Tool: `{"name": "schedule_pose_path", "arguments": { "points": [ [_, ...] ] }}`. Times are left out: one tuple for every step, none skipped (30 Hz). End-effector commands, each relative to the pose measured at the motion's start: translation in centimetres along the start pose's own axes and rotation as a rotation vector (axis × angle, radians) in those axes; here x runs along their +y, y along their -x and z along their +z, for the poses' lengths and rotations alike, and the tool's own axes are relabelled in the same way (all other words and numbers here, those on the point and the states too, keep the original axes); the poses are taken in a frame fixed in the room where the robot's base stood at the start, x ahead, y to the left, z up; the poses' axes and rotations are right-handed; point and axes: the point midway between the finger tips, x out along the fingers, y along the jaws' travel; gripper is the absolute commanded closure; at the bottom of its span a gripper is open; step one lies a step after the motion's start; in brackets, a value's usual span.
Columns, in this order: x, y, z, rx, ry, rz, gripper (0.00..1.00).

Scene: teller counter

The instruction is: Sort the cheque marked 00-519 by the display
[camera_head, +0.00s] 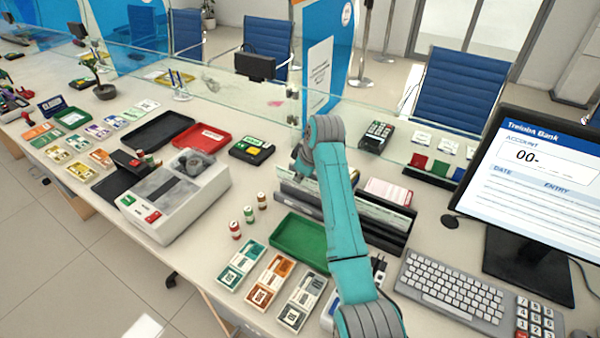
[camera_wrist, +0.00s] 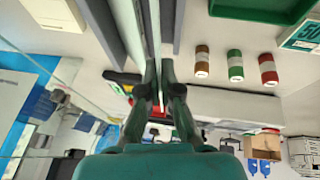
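The display (camera_head: 540,165) at the right reads "Treloba Bank", "ACCOUNT" and "00-", with DATE and ENTRY columns; I can read no digits after the dash. A dark slotted rack (camera_head: 400,233) stands on the counter behind my teal arm. A pink slip (camera_head: 389,191) stands at its back right, and pale slips show in its slots. My gripper hangs at the rack's left end, mostly hidden in the head view. In the wrist view my gripper (camera_wrist: 159,66) has its fingers close together on a thin pale slip seen edge-on (camera_wrist: 160,102). Its marking cannot be read.
A green tray (camera_head: 303,243) lies left of the rack, with several small capped cylinders (camera_head: 248,215) beside it. A keyboard (camera_head: 450,287) is in front of the display. A grey machine (camera_head: 175,200) stands at the left. A glass screen runs along the counter's back.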

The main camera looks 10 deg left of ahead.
Motion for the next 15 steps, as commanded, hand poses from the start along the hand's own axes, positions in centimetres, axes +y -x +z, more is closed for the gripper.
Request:
{"name": "schedule_pose_path", "arguments": {
  "points": [
    [-0.1, -0.2, 0.1, 0.000, 0.000, 0.000, 1.00],
    [-0.1, -0.3, 0.1, 0.000, 0.000, 0.000, 1.00],
    [-0.1, -0.5, 0.2, 0.000, 0.000, 0.000, 1.00],
    [-0.1, -0.6, 0.2, 0.000, 0.000, 0.000, 1.00],
    [-0.1, -0.7, 0.3, 0.000, 0.000, 0.000, 1.00],
    [-0.2, -0.9, 0.4, 0.000, 0.000, 0.000, 1.00],
    [-0.2, -1.0, 0.4, 0.000, 0.000, 0.000, 1.00],
    [-0.2, -1.1, 0.5, 0.000, 0.000, 0.000, 1.00],
    [-0.2, -1.2, 0.5, 0.000, 0.000, 0.000, 1.00],
    [-0.3, -1.4, 0.6, 0.000, 0.000, 0.000, 1.00],
    [-0.3, -1.5, 0.6, 0.000, 0.000, 0.000, 1.00],
    [-0.3, -1.6, 0.7, 0.000, 0.000, 0.000, 1.00],
    [-0.3, -1.8, 0.7, 0.000, 0.000, 0.000, 1.00],
    [-0.4, -1.9, 0.8, 0.000, 0.000, 0.000, 1.00],
    [-0.4, -2.0, 0.8, 0.000, 0.000, 0.000, 1.00]
  ]
}}
